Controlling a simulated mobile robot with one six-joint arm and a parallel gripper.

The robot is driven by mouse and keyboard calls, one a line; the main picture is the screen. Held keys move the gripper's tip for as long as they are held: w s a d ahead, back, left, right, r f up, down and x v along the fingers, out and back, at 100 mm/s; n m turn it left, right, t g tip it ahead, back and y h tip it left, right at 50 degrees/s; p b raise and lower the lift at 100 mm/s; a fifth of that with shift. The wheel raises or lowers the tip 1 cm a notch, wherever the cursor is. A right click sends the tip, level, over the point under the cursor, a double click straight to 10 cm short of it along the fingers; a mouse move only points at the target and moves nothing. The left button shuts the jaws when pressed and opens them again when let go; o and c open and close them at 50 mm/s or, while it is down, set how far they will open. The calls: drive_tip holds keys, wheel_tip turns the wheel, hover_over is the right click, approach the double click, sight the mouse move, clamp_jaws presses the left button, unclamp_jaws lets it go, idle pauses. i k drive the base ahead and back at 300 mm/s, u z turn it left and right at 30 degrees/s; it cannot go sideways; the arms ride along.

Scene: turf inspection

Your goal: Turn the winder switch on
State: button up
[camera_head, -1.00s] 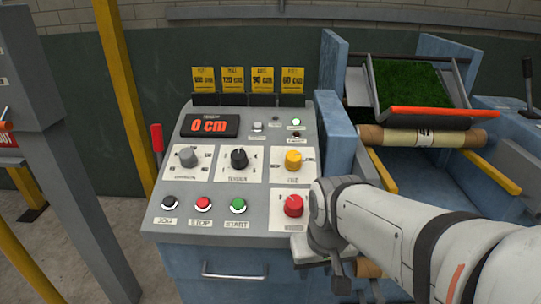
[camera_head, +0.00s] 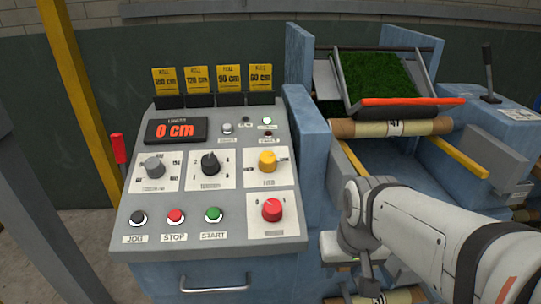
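The grey control console (camera_head: 250,233) fills the left and middle of the view. A red rotary knob (camera_head: 272,209) sits on a white plate at its lower right. The plate's small label is too blurred to read, so I cannot confirm it is the winder switch. My gripper (camera_head: 356,262) is to the right of the console and lower than the red knob, apart from it. My white arm reaches in from the lower right. The fingers are mostly hidden by the wrist, and I cannot see whether they are open.
A turf roller machine (camera_head: 390,128) stands behind my arm.

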sight(272, 212)
drive_tip(key=z, duration=0.05)
drive_tip(key=k, duration=1.15)
drive_tip(key=u, duration=0.65)
drive_tip(key=i, duration=1)
drive_tip(key=u, duration=0.05)
